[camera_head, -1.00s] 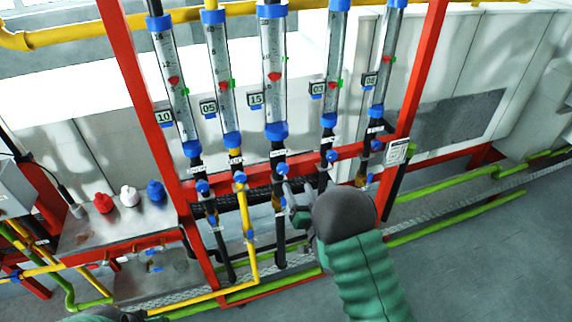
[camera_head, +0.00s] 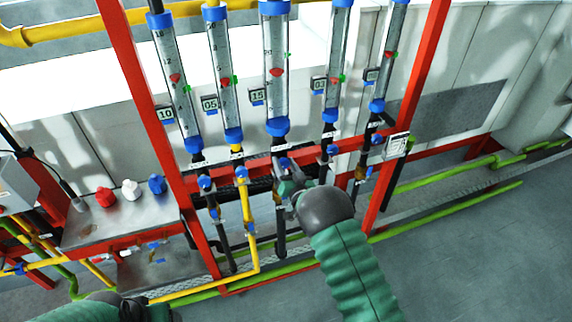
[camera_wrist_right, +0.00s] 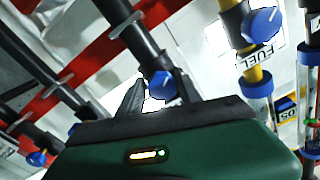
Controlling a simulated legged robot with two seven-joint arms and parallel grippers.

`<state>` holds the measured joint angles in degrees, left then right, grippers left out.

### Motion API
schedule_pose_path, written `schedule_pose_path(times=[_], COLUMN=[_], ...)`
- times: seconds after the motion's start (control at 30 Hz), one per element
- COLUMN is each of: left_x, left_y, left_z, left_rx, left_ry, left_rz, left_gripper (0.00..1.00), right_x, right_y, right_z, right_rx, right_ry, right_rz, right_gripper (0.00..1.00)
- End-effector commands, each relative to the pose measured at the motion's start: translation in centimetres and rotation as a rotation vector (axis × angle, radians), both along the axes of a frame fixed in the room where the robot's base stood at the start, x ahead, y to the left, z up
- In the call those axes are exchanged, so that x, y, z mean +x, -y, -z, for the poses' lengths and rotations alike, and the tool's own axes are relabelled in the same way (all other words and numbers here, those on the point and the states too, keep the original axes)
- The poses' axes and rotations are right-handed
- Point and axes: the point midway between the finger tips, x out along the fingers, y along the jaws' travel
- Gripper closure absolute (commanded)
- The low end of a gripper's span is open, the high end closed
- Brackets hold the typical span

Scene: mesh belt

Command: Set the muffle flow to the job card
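Several upright glass flow tubes with red floats hang on a red frame. The middle tube (camera_head: 276,75) has a tag reading 15 (camera_head: 258,96), and its red float sits about mid-scale beside a green marker. A blue valve knob (camera_head: 282,162) is below it. My right gripper (camera_head: 287,178) is at this knob. In the right wrist view its fingers (camera_wrist_right: 160,80) stand apart, on either side of a blue knob (camera_wrist_right: 161,86); firm contact cannot be told. A white card (camera_head: 397,146) hangs on the right post, its text unreadable. The muffle label is not legible. My left gripper is out of frame.
Neighbouring blue knobs (camera_head: 241,172) (camera_head: 332,150) sit close on both sides. A yellow pipe labelled FUEL (camera_wrist_right: 258,75) is beside my right gripper. A metal bench with red (camera_head: 105,197), white (camera_head: 130,189) and blue knobs is at left. Green pipes run along the floor.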

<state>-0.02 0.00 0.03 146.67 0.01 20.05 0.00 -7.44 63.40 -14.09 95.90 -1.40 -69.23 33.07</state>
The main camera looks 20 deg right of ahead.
Motion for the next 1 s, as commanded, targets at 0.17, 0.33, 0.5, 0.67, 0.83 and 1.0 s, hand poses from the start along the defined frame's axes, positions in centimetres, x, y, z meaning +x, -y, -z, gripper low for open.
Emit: schedule_pose_path(times=[0.17, 0.33, 0.5, 0.67, 0.83, 1.0], left_x=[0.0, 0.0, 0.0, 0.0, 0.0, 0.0], left_y=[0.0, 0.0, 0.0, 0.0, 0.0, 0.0], left_z=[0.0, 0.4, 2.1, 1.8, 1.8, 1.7], left_rx=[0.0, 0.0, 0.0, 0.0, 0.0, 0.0], left_ry=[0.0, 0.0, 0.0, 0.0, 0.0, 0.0], left_rz=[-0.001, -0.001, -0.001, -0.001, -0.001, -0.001], left_gripper=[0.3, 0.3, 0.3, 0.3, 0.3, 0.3], right_x=[-0.2, -0.2, -0.2, -0.2, -0.2, -0.2], right_y=[0.6, 0.4, 0.3, 0.5, 0.5, 0.5], right_z=[0.3, 0.5, 0.7, 0.5, 0.5, 0.4], right_rx=[-0.001, -0.009, -0.106, -0.118, -0.117, -0.116], right_ry=[-0.008, -0.008, -0.004, -0.006, -0.008, -0.005], right_rz=[0.012, 0.008, 0.005, 0.008, 0.009, 0.009], right_gripper=[0.96, 1.0, 1.0, 1.0, 0.55, 0.41])
